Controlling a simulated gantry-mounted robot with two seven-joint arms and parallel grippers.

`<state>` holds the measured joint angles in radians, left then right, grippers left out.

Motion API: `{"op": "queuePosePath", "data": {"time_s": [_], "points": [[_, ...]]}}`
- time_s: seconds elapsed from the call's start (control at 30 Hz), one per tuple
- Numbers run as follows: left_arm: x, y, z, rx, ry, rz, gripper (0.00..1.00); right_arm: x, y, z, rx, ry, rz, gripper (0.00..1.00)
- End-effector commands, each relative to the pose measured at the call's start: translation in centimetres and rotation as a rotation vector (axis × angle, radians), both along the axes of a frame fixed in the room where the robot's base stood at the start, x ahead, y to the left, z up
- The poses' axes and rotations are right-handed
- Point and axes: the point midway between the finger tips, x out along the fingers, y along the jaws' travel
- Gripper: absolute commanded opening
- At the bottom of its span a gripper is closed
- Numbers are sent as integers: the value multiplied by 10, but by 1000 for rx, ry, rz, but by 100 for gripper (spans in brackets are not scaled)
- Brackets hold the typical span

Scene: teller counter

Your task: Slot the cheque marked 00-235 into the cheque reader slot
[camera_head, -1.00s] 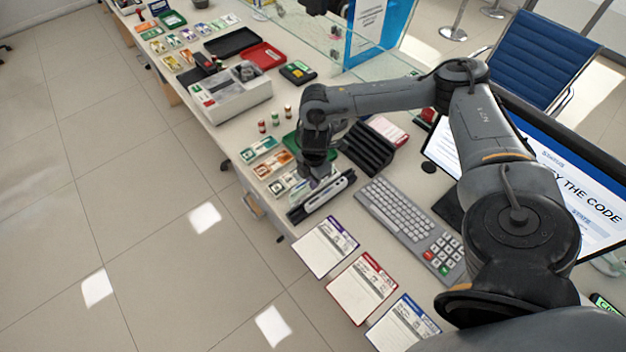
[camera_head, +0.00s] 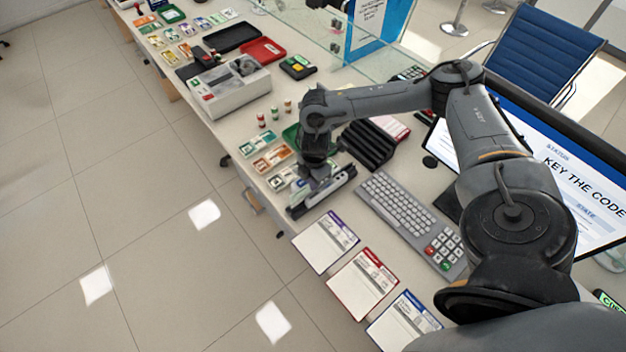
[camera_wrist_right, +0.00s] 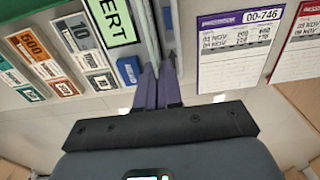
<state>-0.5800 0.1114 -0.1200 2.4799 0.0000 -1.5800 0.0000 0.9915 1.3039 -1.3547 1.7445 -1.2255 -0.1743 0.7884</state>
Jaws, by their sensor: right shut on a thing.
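My right gripper (camera_head: 320,180) is over the cheque reader (camera_head: 326,196), a long dark and silver unit at the counter's front edge. In the right wrist view its purple fingers (camera_wrist_right: 157,88) are close together, shut on a thin item seen nearly edge-on. The item's face and number cannot be read. The fingers are at the reader's long narrow channel, beside a green label (camera_wrist_right: 113,22) ending in "ERT". How deep the item sits in the slot cannot be told. A purple-topped sheet (camera_wrist_right: 235,45) marked 00-746 lies to the right. My left gripper is not in view.
Purple, red (camera_head: 362,283) and blue (camera_head: 404,322) topped sheets lie in front of the keyboard (camera_head: 408,215). Banknotes (camera_head: 272,158) lie left of the reader. A black ridged rack (camera_head: 368,146) stands just behind it. The monitor (camera_head: 560,185) is at right.

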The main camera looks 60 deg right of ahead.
Motion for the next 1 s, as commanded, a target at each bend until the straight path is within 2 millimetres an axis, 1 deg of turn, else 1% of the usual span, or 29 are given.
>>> {"op": "queuePosePath", "data": {"time_s": [0.23, 0.27, 0.3, 0.37, 0.4, 0.43, 1.0], "points": [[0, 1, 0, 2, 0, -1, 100, 0, 0, 0, 0, 0, 0, 0], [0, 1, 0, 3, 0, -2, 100, 0, 0, 0, 0, 0, 0, 10], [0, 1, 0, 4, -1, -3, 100, 0, 0, 0, 0, 0, 0, 16], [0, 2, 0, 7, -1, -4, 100, 0, 0, 0, 0, 0, 0, 25], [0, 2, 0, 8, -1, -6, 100, 0, 0, 0, 0, -1, 0, 32], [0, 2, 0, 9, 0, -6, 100, 0, 0, 0, 0, -1, 0, 35], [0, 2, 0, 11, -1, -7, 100, 0, 0, 0, 0, -1, 0, 35]]}}
